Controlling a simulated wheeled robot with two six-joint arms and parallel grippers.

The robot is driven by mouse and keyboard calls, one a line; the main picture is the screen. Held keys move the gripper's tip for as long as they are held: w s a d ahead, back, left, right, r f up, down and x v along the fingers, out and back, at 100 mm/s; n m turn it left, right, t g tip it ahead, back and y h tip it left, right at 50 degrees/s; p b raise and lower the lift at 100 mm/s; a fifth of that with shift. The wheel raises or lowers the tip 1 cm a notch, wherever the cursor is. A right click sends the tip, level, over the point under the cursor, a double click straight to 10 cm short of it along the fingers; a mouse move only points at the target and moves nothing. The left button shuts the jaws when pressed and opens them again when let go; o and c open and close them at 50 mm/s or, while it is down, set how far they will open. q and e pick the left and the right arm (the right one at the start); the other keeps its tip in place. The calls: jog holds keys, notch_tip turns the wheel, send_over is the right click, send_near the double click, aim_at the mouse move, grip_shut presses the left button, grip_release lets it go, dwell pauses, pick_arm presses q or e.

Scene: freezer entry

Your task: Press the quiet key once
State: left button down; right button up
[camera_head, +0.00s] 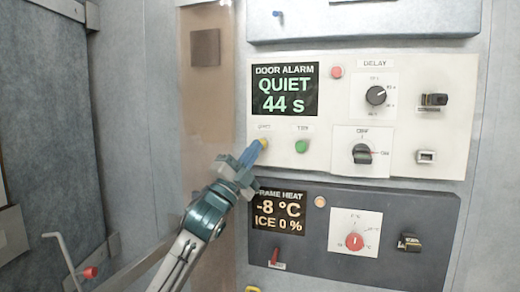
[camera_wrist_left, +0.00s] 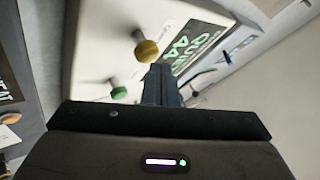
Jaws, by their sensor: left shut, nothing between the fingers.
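The door alarm panel (camera_head: 330,75) is white, with a dark display (camera_head: 285,90) reading "DOOR ALARM QUIET 44 s". Below the display is a yellow key (camera_head: 264,143), under a small label too blurred to read surely. My left gripper (camera_head: 251,153) is shut and empty, its blue fingertips right by the yellow key. In the left wrist view the yellow key (camera_wrist_left: 146,50) stands out from the panel just beyond and left of the fingertips (camera_wrist_left: 160,75). I cannot tell whether they touch. My right gripper is not in view.
A green button (camera_head: 301,147) sits right of the yellow key. A red lamp (camera_head: 337,72), a delay knob (camera_head: 376,95) and an off-switch knob (camera_head: 362,154) are on the same panel. The dark frame heat panel (camera_head: 330,262) lies below, with a red knob (camera_head: 354,241).

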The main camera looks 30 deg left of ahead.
pick_arm(q)
jog(key=shift+s+d, duration=0.1)
jog(key=shift+s, duration=0.25)
jog(key=s+b, duration=0.1)
jog(key=s, duration=0.1)
jog(key=s+d+b, duration=0.1)
jog(key=s+b, duration=0.1)
jog(key=s, duration=0.1)
jog(key=shift+d, duration=0.1)
jog(key=shift+w+h, duration=0.1)
jog(key=shift+h, duration=0.2)
dwell(0.6)
